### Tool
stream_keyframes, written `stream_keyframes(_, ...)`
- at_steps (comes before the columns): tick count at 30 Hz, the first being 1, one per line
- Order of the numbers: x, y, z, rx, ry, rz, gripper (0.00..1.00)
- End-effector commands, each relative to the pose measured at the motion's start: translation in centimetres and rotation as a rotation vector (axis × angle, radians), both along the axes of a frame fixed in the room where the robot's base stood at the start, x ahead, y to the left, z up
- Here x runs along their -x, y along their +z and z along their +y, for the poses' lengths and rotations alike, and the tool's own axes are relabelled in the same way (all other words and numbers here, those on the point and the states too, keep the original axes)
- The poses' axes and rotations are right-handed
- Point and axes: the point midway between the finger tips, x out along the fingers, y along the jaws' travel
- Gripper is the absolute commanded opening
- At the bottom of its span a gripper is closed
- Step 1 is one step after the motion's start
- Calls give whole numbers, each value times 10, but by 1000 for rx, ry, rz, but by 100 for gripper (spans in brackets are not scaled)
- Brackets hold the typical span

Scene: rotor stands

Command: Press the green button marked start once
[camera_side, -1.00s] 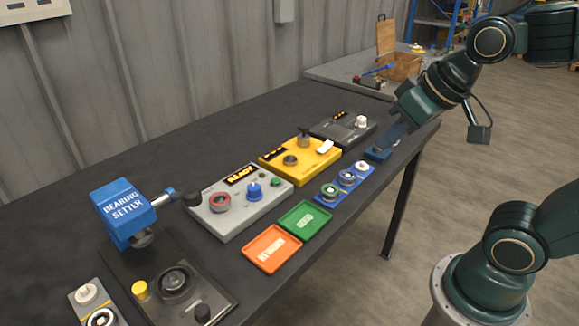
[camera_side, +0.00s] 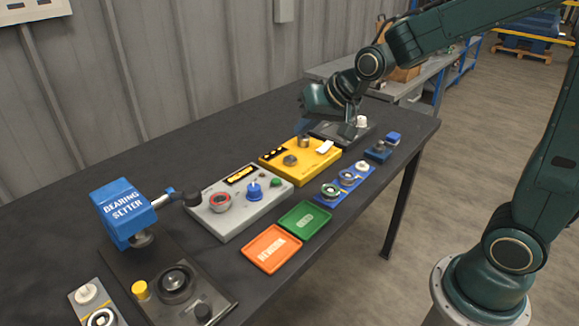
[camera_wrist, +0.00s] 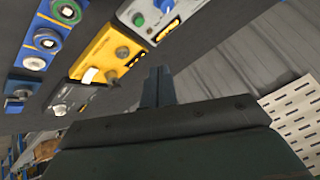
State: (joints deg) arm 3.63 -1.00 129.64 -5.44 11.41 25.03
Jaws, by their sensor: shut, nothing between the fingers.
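The green button (camera_side: 275,182) is on the right end of the grey box (camera_side: 240,217), beside a blue knob (camera_side: 254,190); its marking is too small to read. In the wrist view a small dark green button (camera_wrist: 138,19) shows on the grey box near the top. My gripper (camera_side: 303,127) is above the back of the yellow box, up and to the right of the green button and apart from it. In the wrist view my gripper's fingers (camera_wrist: 156,80) are together with nothing between them.
The yellow box (camera_side: 300,170) and a dark box (camera_side: 330,133) stand beyond the grey box. Green (camera_side: 304,221) and orange (camera_side: 272,250) trays and a blue strip (camera_side: 345,185) with rings lie in front. A blue bearing setter (camera_side: 122,208) stands at left.

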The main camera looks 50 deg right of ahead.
Motion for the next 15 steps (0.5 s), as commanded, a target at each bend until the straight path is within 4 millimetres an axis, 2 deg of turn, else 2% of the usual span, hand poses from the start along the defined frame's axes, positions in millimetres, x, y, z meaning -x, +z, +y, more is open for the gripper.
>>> stream_keyframes(9,-51,-36,-4,-98,-93,-40,0)
stream_keyframes(15,-74,-56,-7,-151,-141,-65,0)
